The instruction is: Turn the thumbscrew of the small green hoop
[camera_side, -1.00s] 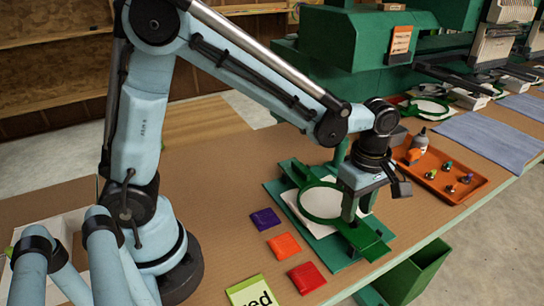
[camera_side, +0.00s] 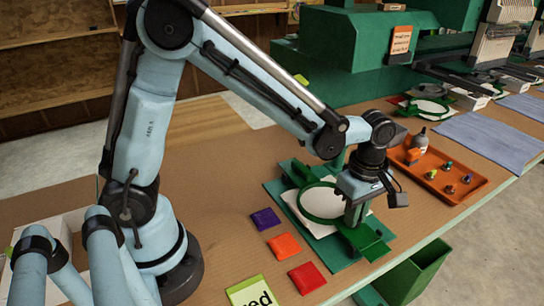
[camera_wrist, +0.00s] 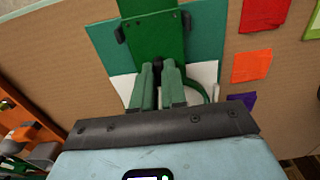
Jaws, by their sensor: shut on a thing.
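The small green hoop (camera_side: 300,205) lies flat on white cloth (camera_side: 290,197) in a green fixture on the table. In the wrist view only a curved piece of the hoop (camera_wrist: 213,92) shows, right of the fingers. My gripper (camera_side: 355,220) points down at the hoop's near right edge, beside the fixture's raised green block (camera_side: 366,238). In the wrist view my gripper's fingers (camera_wrist: 168,68) are close together, with a small dark gap between the tips. They are shut on what appears to be the thumbscrew, which the fingers mostly hide.
Purple (camera_side: 265,218), orange (camera_side: 285,246) and red (camera_side: 307,278) squares lie left of the fixture. An orange tray (camera_side: 430,190) with a bottle and several small pieces stands to the right. A green bin (camera_side: 415,275) is below the table's edge. Green machines stand behind.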

